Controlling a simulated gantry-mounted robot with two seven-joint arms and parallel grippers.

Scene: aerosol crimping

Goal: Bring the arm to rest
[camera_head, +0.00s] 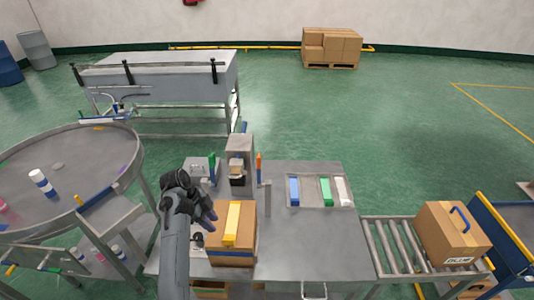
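My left arm (175,250) rises from the bottom of the head view, left of centre, and bends to the right at its dark wrist. My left gripper (209,216) is beside the upper left edge of a cardboard box (232,256) with a yellow strip on top. I cannot tell whether it touches the box, or whether its fingers are open or shut. My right gripper is not in view.
The box stands on a grey workbench (310,245). Behind it is a crimping machine (239,150). A tray (320,204) holds blue, green and white items. A round table (85,165) is left; a roller conveyor (395,247) carrying a carton (452,235) is right.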

